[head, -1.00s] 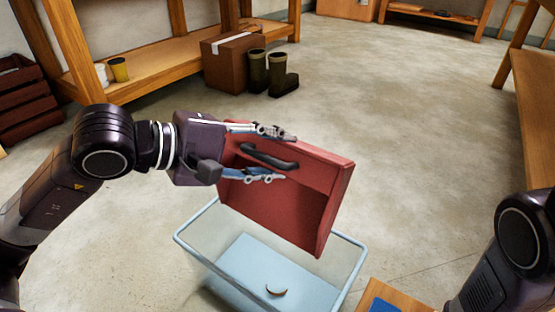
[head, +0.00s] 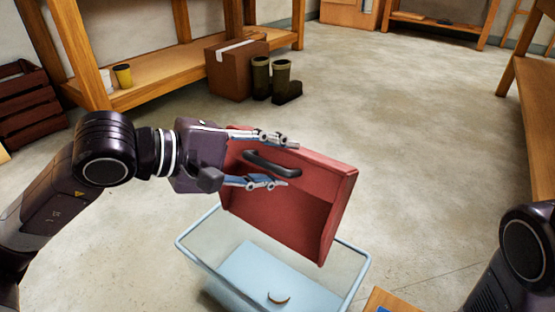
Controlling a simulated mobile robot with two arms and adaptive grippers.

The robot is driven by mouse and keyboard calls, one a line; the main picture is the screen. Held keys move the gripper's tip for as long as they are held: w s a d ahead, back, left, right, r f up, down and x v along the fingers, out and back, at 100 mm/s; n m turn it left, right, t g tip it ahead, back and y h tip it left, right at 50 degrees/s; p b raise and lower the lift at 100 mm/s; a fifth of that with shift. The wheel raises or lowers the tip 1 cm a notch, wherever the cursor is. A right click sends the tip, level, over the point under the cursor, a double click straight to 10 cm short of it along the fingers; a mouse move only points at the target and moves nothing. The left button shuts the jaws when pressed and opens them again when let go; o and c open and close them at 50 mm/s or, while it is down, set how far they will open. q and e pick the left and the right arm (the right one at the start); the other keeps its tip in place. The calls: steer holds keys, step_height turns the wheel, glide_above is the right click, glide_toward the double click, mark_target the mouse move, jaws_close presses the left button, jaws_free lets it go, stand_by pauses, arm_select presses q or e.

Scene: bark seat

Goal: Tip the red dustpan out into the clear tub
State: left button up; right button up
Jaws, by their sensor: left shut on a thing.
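The red dustpan (head: 285,215) hangs steeply tilted over the clear tub (head: 357,283), its open side facing down and to the right. My left gripper (head: 284,163) is shut on the dustpan, its fingers either side of the black handle (head: 272,164). The tub stands on the floor below, with a pale blue bottom. A small curved brown piece (head: 279,299) lies in the tub. No loose bits show in the visible part of the dustpan. Of my right arm only dark links show at the lower right; its gripper is out of view.
A wooden corner with something blue (head: 386,309) stands right of the tub. A cardboard box (head: 236,69) and dark boots (head: 274,80) stand by the wooden shelf (head: 160,90) at the back left. The floor (head: 430,140) between is clear.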

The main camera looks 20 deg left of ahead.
arm_select(q)
steer(key=shift+r, duration=0.15)
step_height(320, 180, up, 3)
steer(key=shift+r+p, duration=0.1)
steer(key=shift+p, duration=1.05)
steer(key=shift+f, duration=0.2)
